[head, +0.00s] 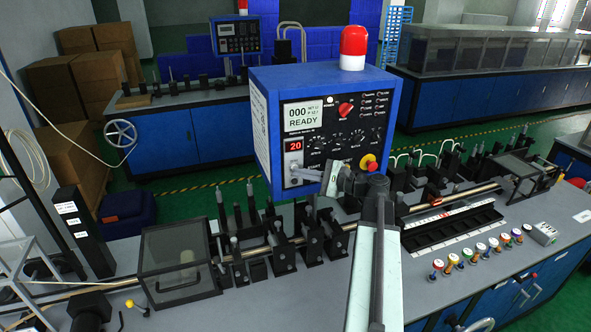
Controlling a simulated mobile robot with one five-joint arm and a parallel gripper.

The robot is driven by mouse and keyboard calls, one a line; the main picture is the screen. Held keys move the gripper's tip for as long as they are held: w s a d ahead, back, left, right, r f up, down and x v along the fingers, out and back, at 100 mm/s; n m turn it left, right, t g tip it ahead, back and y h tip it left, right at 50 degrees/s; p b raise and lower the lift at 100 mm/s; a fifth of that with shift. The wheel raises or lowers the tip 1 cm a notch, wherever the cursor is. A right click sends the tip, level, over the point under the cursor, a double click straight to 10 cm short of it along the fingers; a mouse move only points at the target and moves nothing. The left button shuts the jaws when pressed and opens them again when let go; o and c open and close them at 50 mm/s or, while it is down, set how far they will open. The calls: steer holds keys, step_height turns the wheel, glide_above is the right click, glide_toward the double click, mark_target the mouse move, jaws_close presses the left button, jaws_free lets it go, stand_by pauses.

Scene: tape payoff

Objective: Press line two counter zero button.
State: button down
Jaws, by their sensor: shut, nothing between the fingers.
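A blue control box (262,85) with a red lamp on top stands over the near bench. Its black panel shows a display (303,115) reading "000" and "READY", a red number display (296,146) reading "20", knobs and a red-and-yellow stop button (368,162). A label for line two or counter zero is too small to read. A second blue control box (237,36) stands on a bench behind. My arm rises from the bottom middle. My gripper (325,177) is shut and empty in front of the panel's lower edge, hiding part of it. Contact cannot be told.
Dark posts and a long rod (345,228) run along the near bench (270,312). A clear-covered box (174,257) is at left. Cardboard boxes (60,90) stand far left.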

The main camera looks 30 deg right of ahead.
steer(key=s, duration=0.2)
steer(key=s+a, duration=0.1)
steer(key=s, duration=0.2)
steer(key=shift+s+a, duration=0.25)
steer(key=shift+s, duration=0.15)
stand_by(0.7)
